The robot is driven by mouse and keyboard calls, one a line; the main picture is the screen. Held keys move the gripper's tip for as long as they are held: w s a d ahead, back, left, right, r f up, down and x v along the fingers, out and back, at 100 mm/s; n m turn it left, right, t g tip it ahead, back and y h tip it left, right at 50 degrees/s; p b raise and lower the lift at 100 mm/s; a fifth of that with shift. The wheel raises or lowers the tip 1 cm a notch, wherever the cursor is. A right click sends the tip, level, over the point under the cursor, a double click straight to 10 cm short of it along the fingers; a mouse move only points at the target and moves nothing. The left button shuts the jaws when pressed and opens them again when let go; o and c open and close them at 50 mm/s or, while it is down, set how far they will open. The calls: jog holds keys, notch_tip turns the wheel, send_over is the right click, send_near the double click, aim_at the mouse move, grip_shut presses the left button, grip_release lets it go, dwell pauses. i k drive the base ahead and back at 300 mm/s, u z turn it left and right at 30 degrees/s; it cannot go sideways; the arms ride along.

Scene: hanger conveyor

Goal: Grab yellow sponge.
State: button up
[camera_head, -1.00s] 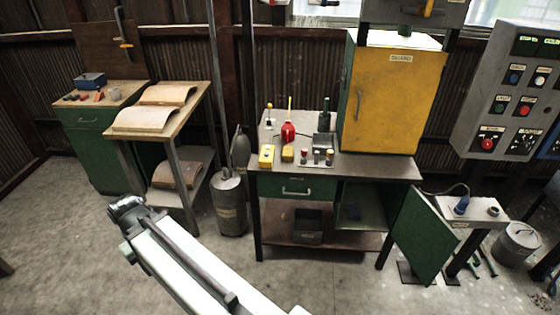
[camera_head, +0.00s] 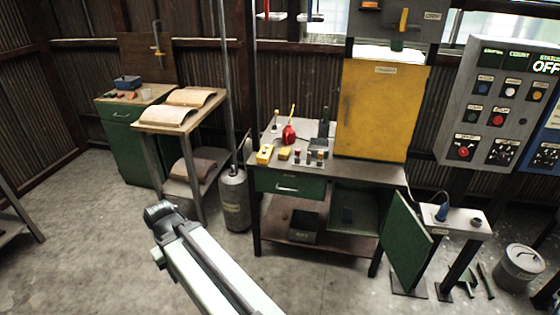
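I cannot tell for sure which is the sponge. My arm reaches up from the bottom edge and ends in a dark joint left of the bench, well short of the blocks. No gripper fingers show.
On the workbench (camera_head: 350,170), a red oil can (camera_head: 289,134) stands behind the blocks and several small jars stand right of them. A yellow cabinet (camera_head: 382,110) fills its right side. A green door (camera_head: 405,240) juts out at lower right. A grey cylinder (camera_head: 234,198) stands at left.

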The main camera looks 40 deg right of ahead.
aim_at(285, 153)
jog(key=z, duration=0.15)
jog(key=i, duration=0.95)
jog(key=u, duration=0.1)
